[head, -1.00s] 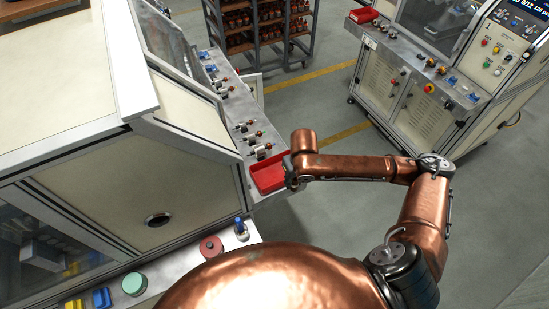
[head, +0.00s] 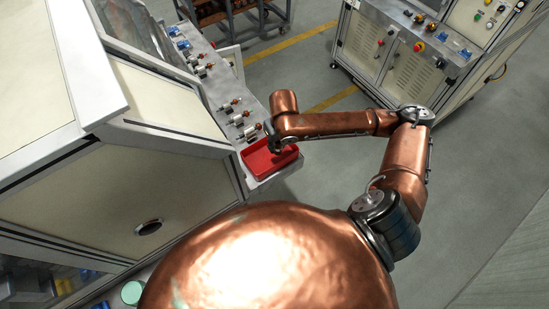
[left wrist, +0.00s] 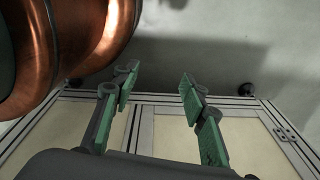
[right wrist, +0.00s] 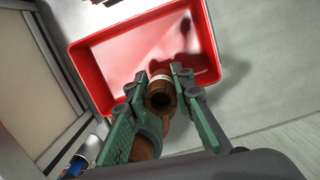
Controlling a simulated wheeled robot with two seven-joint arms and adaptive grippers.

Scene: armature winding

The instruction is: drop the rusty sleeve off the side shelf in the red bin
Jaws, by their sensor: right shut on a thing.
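The red bin (head: 268,163) sits at the near end of the side shelf in the head view. In the right wrist view the red bin (right wrist: 88,72) lies below my right gripper (right wrist: 160,78). That gripper is shut on the rusty sleeve (right wrist: 160,98), a brown hollow piece whose open end faces the camera. The sleeve is over the bin's near part. In the head view my right gripper (head: 272,140) is by the bin's far edge, and the sleeve cannot be made out. My left gripper (left wrist: 157,85) is open and empty, outside the head view.
The side shelf (head: 225,92) carries several small armature parts beyond the bin, close to the right gripper. A cream machine cabinet (head: 130,185) stands left of it. Another machine (head: 395,62) stands at the right back. Open floor (head: 320,160) lies right of the shelf.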

